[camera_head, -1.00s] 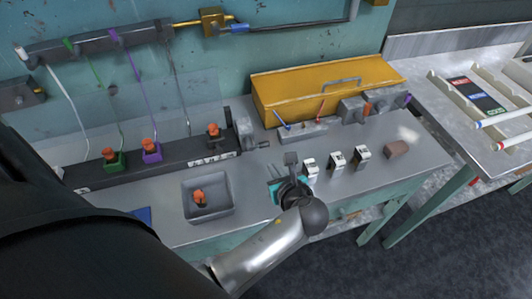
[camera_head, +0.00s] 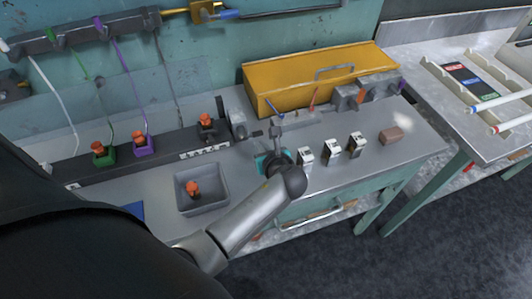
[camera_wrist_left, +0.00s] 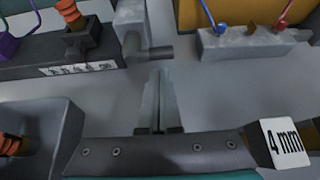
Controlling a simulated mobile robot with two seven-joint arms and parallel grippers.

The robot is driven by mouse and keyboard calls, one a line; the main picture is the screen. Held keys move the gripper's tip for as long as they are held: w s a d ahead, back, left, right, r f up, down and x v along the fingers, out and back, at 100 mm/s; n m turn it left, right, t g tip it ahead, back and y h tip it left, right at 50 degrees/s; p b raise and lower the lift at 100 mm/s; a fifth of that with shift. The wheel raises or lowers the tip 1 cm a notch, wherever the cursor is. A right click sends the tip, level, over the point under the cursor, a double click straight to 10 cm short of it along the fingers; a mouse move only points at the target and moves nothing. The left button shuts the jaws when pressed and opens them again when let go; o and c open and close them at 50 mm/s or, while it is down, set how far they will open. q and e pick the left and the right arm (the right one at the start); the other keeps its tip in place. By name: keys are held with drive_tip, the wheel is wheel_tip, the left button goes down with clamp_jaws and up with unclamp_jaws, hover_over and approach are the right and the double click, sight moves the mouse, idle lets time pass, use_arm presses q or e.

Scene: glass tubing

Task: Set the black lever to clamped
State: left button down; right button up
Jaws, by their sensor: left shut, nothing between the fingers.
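A grey clamp block (camera_head: 237,122) stands at the right end of the long dark rail. A short dark stub, which looks like the black lever (camera_head: 256,134), sticks out from it to the right. In the left wrist view, the grey block (camera_wrist_left: 131,30) is at top centre and the lever (camera_wrist_left: 158,53) points right, roughly level. My left gripper (camera_head: 276,131) is shut and empty; in the wrist view its fingertips (camera_wrist_left: 160,72) are just below the lever's outer end. I cannot tell whether they touch. My right gripper is not in view.
Orange-capped parts in green (camera_head: 103,154) and purple (camera_head: 143,145) holders sit along the rail. A grey bin (camera_head: 222,207) holds another. A small tool rack (camera_head: 296,120) and yellow toolbox (camera_head: 281,91) stand behind. A 4 mm block (camera_wrist_left: 283,143) is right of my gripper.

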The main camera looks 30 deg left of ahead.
use_arm(q)
drive_tip(key=shift+x, duration=1.15)
drive_tip(key=shift+w, duration=0.1)
